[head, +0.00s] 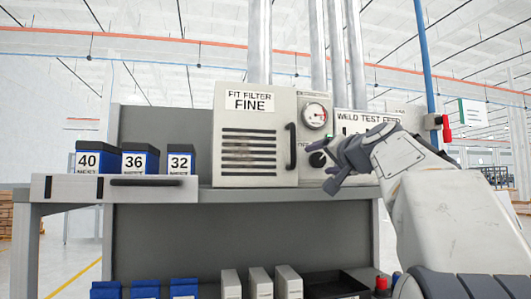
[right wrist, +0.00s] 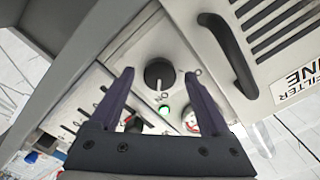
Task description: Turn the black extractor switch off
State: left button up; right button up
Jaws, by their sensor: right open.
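The black extractor switch (head: 318,159) is a round knob on the light grey front panel, below the gauge. In the right wrist view the knob (right wrist: 159,74) shows between my fingers, with a white mark on the side towards the green lamp (right wrist: 164,110), which is lit. My right gripper (head: 334,166) is open in front of the panel, just right of the knob in the head view. Its fingertips (right wrist: 159,73) lie either side of the knob in the wrist view; I cannot tell whether they touch it. My left gripper is not in view.
A black handle (head: 291,147) on the filter door stands left of the knob. A round gauge (head: 315,116) is above it. The weld test feed panel (head: 362,122) is to the right, with a red-handled valve (head: 446,128) beyond.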

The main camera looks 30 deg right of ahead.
jog(key=shift+w+d, duration=0.1)
jog(key=shift+w, duration=0.4)
jog(key=shift+c, duration=0.3)
grip_shut()
jog(key=shift+f+n+b, duration=0.3)
jog(key=shift+n+b, duration=1.1)
jog(key=n+b, duration=0.2)
jog(key=n, duration=0.2)
jog(key=shift+b, duration=0.4)
jog(key=n+b, duration=0.1)
jog(key=n, duration=0.4)
jog(key=shift+d+r+n+b, duration=0.1)
jog(key=shift+r+n+b, duration=0.05)
jog(key=shift+n+b, duration=0.25)
jog(key=n, duration=0.5)
jog(key=shift+b, duration=0.4)
jog(key=shift+r+n, duration=0.1)
jog(key=shift+n, duration=0.2)
